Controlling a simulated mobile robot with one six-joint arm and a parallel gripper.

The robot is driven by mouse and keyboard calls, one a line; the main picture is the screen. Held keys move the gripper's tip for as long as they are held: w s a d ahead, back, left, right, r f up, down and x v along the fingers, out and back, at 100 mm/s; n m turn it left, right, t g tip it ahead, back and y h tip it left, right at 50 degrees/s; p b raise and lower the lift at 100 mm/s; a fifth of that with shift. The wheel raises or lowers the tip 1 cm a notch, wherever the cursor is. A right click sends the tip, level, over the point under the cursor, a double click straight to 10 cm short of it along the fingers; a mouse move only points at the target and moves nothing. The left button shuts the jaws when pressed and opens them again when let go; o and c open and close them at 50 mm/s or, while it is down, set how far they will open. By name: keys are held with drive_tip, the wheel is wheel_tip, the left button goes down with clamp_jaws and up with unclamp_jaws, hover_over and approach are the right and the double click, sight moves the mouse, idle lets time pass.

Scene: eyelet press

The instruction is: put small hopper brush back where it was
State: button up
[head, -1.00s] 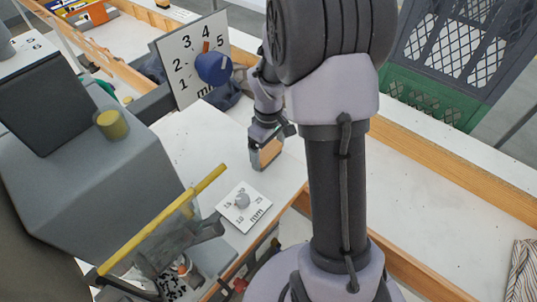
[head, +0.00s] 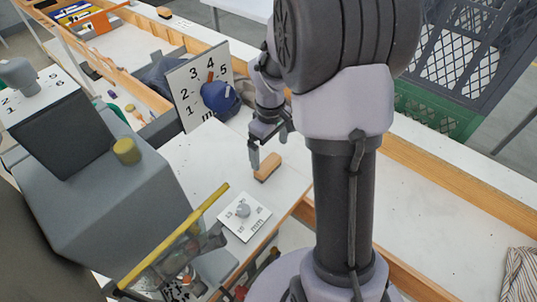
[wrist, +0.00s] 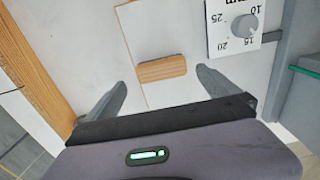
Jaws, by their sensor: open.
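The small hopper brush, a tan wooden block (head: 267,167), lies on the white table top, beside the square mm dial plate. It also shows in the wrist view (wrist: 162,69), lying across a thin seam line on the white surface. My gripper (head: 268,152) is open and empty just above and beside the brush. In the wrist view its two fingers (wrist: 162,80) stand apart on either side of the brush, with clear gaps. The brush's bristles cannot be made out.
The dial plate with a grey knob (head: 243,212) lies nearby on the table. An upright numbered plate with a blue knob (head: 219,98) stands behind. The grey machine housing (head: 85,200) and a yellow bar (head: 175,235) are at left. A wooden edge (head: 440,190) runs along the right.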

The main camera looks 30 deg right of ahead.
sight(270, 164)
wheel_tip(270, 164, up, 10)
drive_tip(key=p, duration=0.3)
